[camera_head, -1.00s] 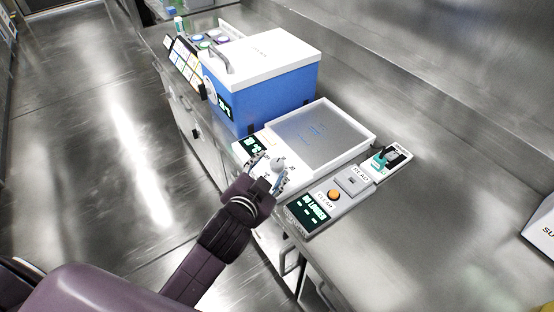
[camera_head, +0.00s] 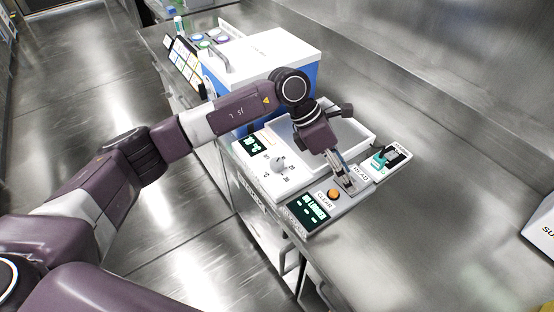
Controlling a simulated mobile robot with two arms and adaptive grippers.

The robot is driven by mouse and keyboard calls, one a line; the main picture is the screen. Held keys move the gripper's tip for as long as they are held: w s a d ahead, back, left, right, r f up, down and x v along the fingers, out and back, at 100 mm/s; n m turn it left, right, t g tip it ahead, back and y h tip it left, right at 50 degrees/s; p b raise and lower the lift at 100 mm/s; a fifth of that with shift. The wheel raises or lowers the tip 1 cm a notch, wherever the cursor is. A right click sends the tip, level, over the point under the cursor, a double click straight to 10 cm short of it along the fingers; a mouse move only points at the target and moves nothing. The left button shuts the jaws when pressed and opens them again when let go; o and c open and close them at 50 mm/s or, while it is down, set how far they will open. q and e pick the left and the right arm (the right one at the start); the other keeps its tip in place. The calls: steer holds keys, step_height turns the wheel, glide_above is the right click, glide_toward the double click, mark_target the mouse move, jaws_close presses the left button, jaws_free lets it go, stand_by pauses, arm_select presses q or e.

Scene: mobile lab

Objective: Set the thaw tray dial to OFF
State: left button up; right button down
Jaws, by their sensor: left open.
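The thaw tray (camera_head: 366,133) is a white-rimmed unit on the steel counter. My left arm covers much of its plate. Its white front panel carries a dark display (camera_head: 253,144) and a pale round dial (camera_head: 281,165) with small markings around it. The dial is uncovered, but its setting is too small to read. My left gripper (camera_head: 347,184) is open and points down over the logger's small square area, to the right of the dial and apart from it. My right gripper is not in view.
A logger (camera_head: 308,210) with an orange CLEAR button (camera_head: 333,194) sits right of the thaw tray. A teal item (camera_head: 380,160) stands at its far end. A blue box with a white lid (camera_head: 270,52) is behind the tray.

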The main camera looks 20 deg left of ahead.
mark_target(277, 161)
arm_select(q)
steer(key=w+a+y, duration=0.1)
steer(key=a+y, duration=0.1)
steer(key=a, duration=0.4)
steer(key=w+a+y, duration=0.2)
steer(key=a, duration=0.4)
steer(key=w+a+r+y, duration=0.1)
steer(key=a+y, duration=0.1)
steer(key=a, duration=0.3)
steer(key=shift+w+a+r+y, duration=0.1)
steer(key=shift+w+a+y, duration=0.15)
steer(key=shift+a+y, duration=0.15)
steer(key=shift+a, duration=0.35)
step_height(277, 161, down, 8)
steer(key=shift+d+r+p, duration=0.1)
steer(key=shift+r+p, duration=0.1)
steer(key=shift+p, duration=0.7)
steer(key=c, duration=1.1)
steer(key=shift+c, duration=0.2)
